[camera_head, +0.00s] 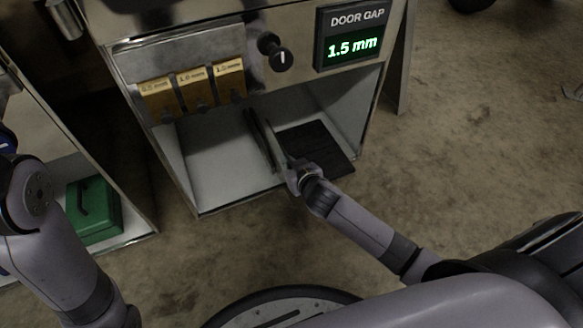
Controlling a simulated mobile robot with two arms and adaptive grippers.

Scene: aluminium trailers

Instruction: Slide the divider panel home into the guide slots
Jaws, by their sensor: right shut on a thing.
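The divider panel (267,140) stands on edge inside the open compartment of the metal cabinet (212,150). It is a thin, dark upright sheet seen nearly edge-on. My right gripper (294,172) is at the panel's near edge, by the compartment's front opening, and is shut on it. The fingertips are small and partly hidden by the wrist. The guide slots are too dark and hidden to make out, so I cannot tell how the panel sits in them. My left arm is at the left edge; its gripper is not in view.
A dark ribbed mat (326,150) lies on the compartment floor right of the panel. Above are brass tags (195,88), a black knob (275,52) and a door gap display (350,37) reading 1.5 mm. A green box (94,210) sits on a low shelf at left.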

